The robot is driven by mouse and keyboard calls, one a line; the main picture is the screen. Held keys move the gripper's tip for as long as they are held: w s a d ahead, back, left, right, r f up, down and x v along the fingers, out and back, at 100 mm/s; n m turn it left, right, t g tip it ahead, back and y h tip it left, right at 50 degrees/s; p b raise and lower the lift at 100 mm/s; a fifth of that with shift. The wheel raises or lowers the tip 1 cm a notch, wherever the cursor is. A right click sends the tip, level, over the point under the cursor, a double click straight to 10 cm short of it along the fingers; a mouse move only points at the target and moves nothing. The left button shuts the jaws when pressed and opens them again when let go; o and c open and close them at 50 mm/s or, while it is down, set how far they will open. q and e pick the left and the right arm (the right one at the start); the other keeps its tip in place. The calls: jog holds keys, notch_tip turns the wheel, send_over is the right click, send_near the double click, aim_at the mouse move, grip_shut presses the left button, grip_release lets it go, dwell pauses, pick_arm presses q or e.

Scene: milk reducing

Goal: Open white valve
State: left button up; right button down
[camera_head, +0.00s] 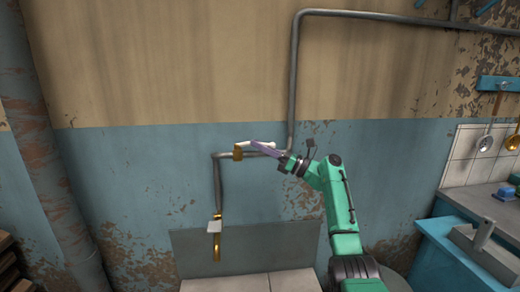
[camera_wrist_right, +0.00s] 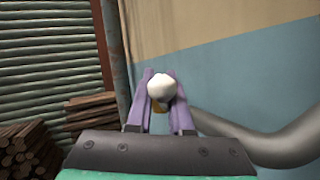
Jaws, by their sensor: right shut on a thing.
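The white valve handle (camera_head: 260,144) sits on a brass fitting (camera_head: 238,153) on the grey wall pipe, in the middle of the head view. It lies roughly level along the pipe. My right gripper (camera_head: 264,150) reaches it from the right, its purple fingers along the handle. In the right wrist view, the rounded white end of the handle (camera_wrist_right: 162,87) sits between the two purple fingers of my right gripper (camera_wrist_right: 162,92). They are shut on it. A bit of brass shows below it. My left gripper is not in view.
The grey pipe (camera_head: 292,80) runs up the wall and right. A brass spout (camera_head: 216,246) hangs below at left. A blue cabinet and counter (camera_head: 480,204) stand at right. A thick column (camera_head: 48,190) stands at left, with stacked logs (camera_wrist_right: 90,110) in the wrist view.

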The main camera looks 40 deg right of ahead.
jog(key=shift+s+d+r, duration=0.1)
jog(key=shift+d+r, duration=0.1)
jog(key=shift+r, duration=0.35)
jog(key=c, duration=0.9)
grip_release()
jog(key=shift+o, duration=0.3)
jog(key=shift+a+f, duration=0.15)
jog(key=shift+f, duration=0.1)
jog(key=shift+s+f, duration=0.15)
jog(key=shift+f, duration=0.05)
jog(key=b+v, duration=0.3)
jog(key=v, duration=1.1)
jog(key=shift+s+r+b, duration=0.2)
jog(key=shift+b, duration=0.15)
jog(key=shift+c, duration=0.2)
